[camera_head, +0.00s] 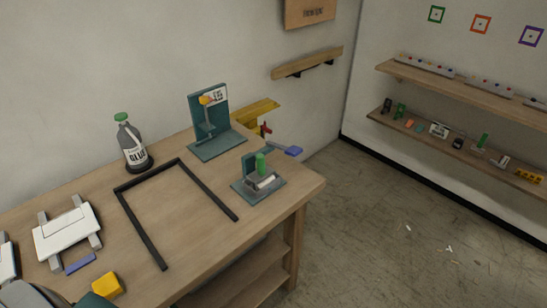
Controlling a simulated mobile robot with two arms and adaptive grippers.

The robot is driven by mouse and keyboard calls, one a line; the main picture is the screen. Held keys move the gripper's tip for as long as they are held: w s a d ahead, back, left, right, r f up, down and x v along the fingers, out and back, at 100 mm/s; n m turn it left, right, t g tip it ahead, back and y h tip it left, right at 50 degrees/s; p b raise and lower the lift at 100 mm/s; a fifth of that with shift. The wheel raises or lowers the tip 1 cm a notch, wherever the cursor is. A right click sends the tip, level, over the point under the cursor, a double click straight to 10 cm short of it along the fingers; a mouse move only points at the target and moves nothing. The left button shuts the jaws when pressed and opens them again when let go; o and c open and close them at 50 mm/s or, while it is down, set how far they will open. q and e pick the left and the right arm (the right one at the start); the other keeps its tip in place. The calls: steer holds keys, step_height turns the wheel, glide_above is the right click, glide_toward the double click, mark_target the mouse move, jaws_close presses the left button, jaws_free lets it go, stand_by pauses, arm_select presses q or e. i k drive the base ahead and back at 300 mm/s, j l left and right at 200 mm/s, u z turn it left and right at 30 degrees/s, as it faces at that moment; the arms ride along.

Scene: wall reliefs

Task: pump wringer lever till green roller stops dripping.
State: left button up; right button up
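The wringer (259,188) stands on a dark teal base near the right end of the wooden workbench. A green roller (261,164) sits upright in it, above a pale cylinder lying in the device. Its lever has a blue handle (293,151) that sticks out to the right, past the bench edge. I cannot make out drips at this size. Neither of my grippers is in view.
A glue bottle (131,144) and a teal stand with an orange knob (211,122) are at the bench's back. A black frame (205,190) lies mid-bench. A white device (67,232) and a yellow block (107,284) are at left. Floor (420,235) to the right is mostly clear.

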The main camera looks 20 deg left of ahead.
mark_target(293, 150)
steer(key=i+l+u, duration=1.1)
steer(key=l, duration=0.25)
steer(key=i+j, duration=0.05)
